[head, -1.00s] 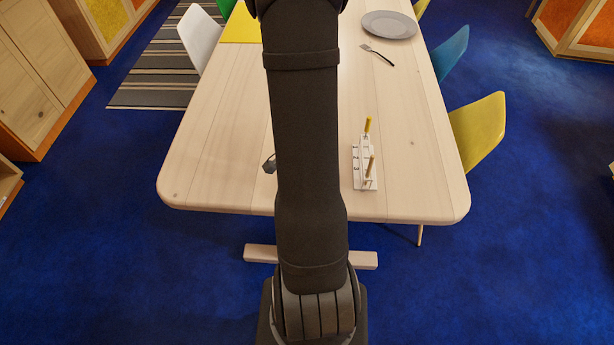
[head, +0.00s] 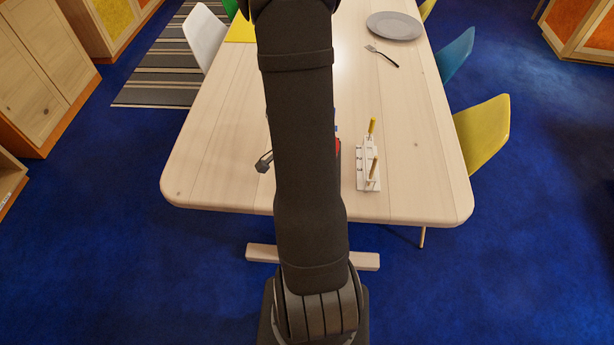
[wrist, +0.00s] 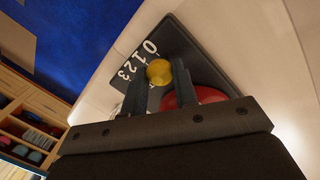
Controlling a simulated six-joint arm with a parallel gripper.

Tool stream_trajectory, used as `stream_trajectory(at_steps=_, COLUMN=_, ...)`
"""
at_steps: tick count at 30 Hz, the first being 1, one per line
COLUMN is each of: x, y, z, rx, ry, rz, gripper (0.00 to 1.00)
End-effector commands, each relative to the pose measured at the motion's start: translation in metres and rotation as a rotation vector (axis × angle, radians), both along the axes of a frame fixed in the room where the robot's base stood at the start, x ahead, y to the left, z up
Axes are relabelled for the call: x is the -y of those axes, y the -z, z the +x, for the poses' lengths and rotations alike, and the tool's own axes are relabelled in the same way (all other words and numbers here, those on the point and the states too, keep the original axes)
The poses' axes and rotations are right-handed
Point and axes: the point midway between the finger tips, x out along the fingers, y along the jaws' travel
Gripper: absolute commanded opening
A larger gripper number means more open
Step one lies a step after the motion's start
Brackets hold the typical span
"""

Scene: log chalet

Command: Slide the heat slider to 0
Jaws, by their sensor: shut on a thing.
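A dark panel (wrist: 188,45) with the white figures 0, 1, 2 and 3 along one edge shows in the wrist view. A yellow round slider knob (wrist: 159,72) stands out from it, beside the 0 and 1 end of the row; its exact mark cannot be told. My gripper (wrist: 159,80) is shut on the yellow knob, one dark finger on each side. A red round part (wrist: 204,96) lies to the right, partly behind a finger. In the head view my arm hides the gripper and most of the panel area.
A grey plate (head: 394,25) and a fork (head: 382,57) are farther back. The table's left side is mostly clear.

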Motion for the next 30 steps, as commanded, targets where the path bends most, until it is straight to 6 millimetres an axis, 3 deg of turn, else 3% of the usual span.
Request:
stream_trajectory(at_steps=5, x=-0.001, y=0.000, z=0.000, rx=0.001, ry=0.000, rz=0.003, gripper=0.00)
stream_trajectory(at_steps=6, x=-0.001, y=0.000, z=0.000, rx=0.001, ry=0.000, rz=0.003, gripper=0.30)
stream_trajectory(at_steps=9, x=-0.001, y=0.000, z=0.000, rx=0.001, ry=0.000, rz=0.003, gripper=0.48)
stream_trajectory(at_steps=20, x=-0.001, y=-0.003, z=0.001, rx=0.003, ry=0.001, rz=0.003, gripper=0.48)
stream_trajectory(at_steps=26, x=-0.005, y=-0.027, z=0.004, rx=0.006, ry=0.000, rz=0.003, gripper=0.48)
stream_trajectory(at_steps=30, x=-0.010, y=-0.054, z=0.007, rx=0.008, ry=0.000, rz=0.005, gripper=0.48)
